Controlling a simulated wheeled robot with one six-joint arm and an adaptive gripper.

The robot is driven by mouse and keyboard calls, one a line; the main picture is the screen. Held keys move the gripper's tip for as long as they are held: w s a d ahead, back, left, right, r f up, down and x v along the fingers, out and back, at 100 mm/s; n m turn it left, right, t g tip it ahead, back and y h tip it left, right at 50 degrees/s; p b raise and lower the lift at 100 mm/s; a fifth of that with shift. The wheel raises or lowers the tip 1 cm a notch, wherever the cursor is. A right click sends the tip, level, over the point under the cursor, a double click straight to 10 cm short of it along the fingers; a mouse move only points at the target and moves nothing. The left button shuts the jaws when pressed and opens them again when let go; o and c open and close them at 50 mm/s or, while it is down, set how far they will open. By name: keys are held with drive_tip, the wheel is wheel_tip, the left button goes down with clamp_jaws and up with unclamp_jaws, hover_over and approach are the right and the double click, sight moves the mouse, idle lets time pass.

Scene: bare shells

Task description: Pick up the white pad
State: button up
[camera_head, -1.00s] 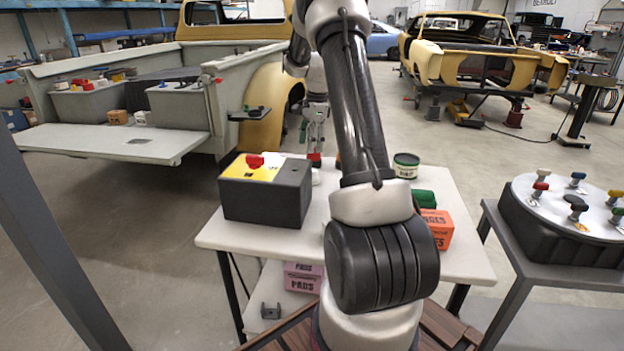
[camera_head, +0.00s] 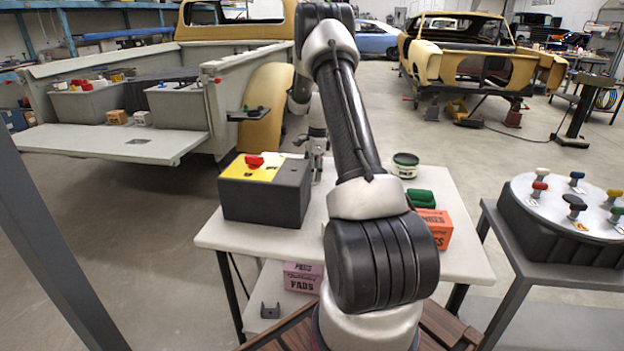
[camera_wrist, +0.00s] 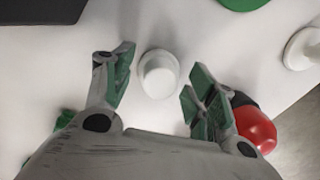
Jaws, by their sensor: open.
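The white pad (camera_wrist: 158,74), a small round white piece with a raised top, stands on the white tabletop in the wrist view. My gripper (camera_wrist: 160,66) is open, with one green-lined finger on each side of the pad and a gap to both. In the head view my gripper (camera_head: 316,172) is low over the far part of the table, right of the dark box; the pad cannot be made out there.
A red and black piece (camera_wrist: 256,130) lies close outside the right finger. Another white piece (camera_wrist: 304,47) stands farther right. The dark box (camera_head: 264,198) is left of my gripper. A tin (camera_head: 405,165) and an orange box (camera_head: 436,230) are right on the table (camera_head: 462,255).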

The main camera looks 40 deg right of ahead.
drive_tip(key=c, duration=1)
drive_tip(key=shift+c, duration=0.2)
drive_tip(key=shift+r, duration=0.1)
wheel_tip(320, 180, up, 10)
drive_tip(key=shift+f, duration=0.1)
drive_tip(key=shift+c, duration=0.5)
drive_tip(key=o, duration=0.4)
drive_tip(key=c, duration=0.3)
